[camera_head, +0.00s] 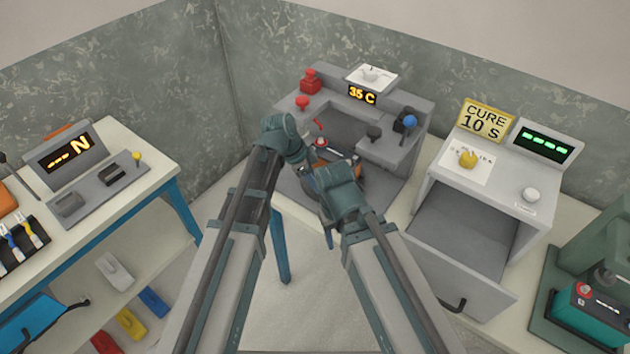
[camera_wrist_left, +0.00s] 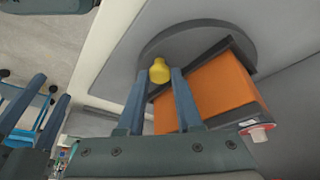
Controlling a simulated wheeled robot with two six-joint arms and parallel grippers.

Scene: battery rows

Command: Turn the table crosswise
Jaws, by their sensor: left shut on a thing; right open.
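The table is a round grey disc (camera_wrist_left: 178,42) in the left wrist view. It carries an orange block (camera_wrist_left: 208,92) between dark side rails, with a small red-and-white cap (camera_wrist_left: 257,131) at one end. A yellow knob (camera_wrist_left: 160,70) stands near the disc's edge. My left gripper (camera_wrist_left: 159,74) is shut on this knob, one finger on each side. In the head view my arms hide most of the disc, in front of the grey machine with the 35 C display (camera_head: 362,95). My right gripper (camera_head: 328,238) is open beside it; what lies between its fingers is not clear.
Red knobs (camera_head: 310,82) and a blue-topped lever (camera_head: 409,122) stand on the machine. Right of it is a CURE 10 S station (camera_head: 486,118) with an open bay. A blue-framed bench (camera_head: 150,178) is at left. A teal device (camera_head: 590,318) is at far right.

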